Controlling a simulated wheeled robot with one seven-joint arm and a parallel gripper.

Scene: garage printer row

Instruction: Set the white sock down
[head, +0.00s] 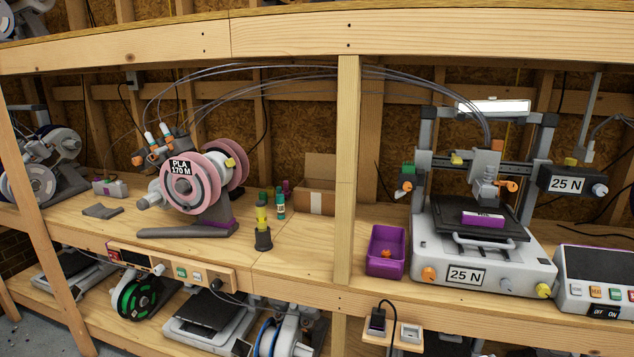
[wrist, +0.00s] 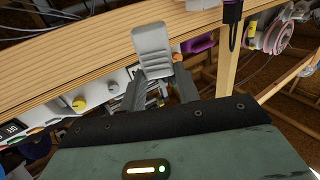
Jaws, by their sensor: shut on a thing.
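My gripper (wrist: 157,76) shows only in the wrist view, its two grey fingers closed on a pale, flattish thing. This thing, which I take for the white sock (wrist: 152,45), stands out past the fingertips. It appears in front of the wooden shelf edge, and I see no contact with the shelf. Its lower end is between the fingers and partly hidden. Neither my gripper nor the sock shows in the head view.
A printer (head: 480,255) marked 25 N and a purple bin (head: 385,252) stand on the shelf right of a wooden post (head: 346,170). Left of it are a pink spool (head: 188,182), bottles (head: 263,228) and an open cardboard box (head: 317,200). Bare shelf (head: 295,253) shows before the box.

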